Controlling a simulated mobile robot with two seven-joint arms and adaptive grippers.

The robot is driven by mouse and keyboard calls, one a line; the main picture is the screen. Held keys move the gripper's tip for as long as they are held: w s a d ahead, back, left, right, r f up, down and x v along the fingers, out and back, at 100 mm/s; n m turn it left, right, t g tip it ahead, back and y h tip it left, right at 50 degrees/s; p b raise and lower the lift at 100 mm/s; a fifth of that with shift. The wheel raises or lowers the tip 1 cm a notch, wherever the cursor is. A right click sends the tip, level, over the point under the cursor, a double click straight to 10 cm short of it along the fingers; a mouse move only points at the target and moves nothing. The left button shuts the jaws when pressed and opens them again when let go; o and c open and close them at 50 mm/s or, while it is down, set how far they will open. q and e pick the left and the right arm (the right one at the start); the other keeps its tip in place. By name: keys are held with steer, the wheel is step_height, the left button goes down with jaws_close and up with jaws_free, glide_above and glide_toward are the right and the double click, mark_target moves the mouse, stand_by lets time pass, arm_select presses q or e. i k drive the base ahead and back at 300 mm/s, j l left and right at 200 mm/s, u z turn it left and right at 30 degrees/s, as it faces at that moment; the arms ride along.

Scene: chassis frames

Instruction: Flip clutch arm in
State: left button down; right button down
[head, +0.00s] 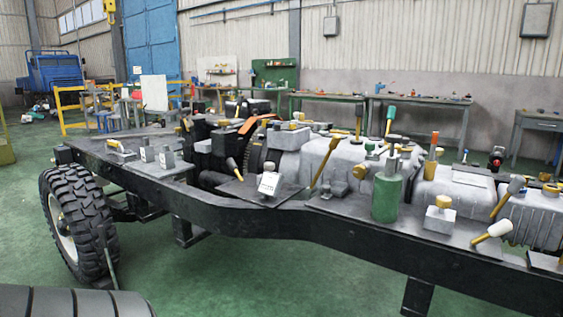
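A black chassis frame (300,233) crosses the view with grey engine and gearbox housings on it. Several levers stand on it, and I cannot tell which is the clutch arm. A tilted yellow lever (325,163) stands before the grey housing. A short dark-and-yellow lever (234,168) leans left of a white label block (269,184). A white-tipped lever (493,231) slants at the right near the frame's edge. An orange curved part (251,125) lies over the dark engine section. Neither of my grippers is in view.
A green cylinder (386,196) and a yellow-knobbed block (440,216) stand on the near plate. A black tyre (78,222) is at the frame's left end. A dark ribbed surface (70,303) fills the lower left corner. Green floor (250,285) is clear in front.

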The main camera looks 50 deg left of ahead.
mark_target(335, 140)
steer(key=u, duration=1.4)
steer(key=j, duration=0.1)
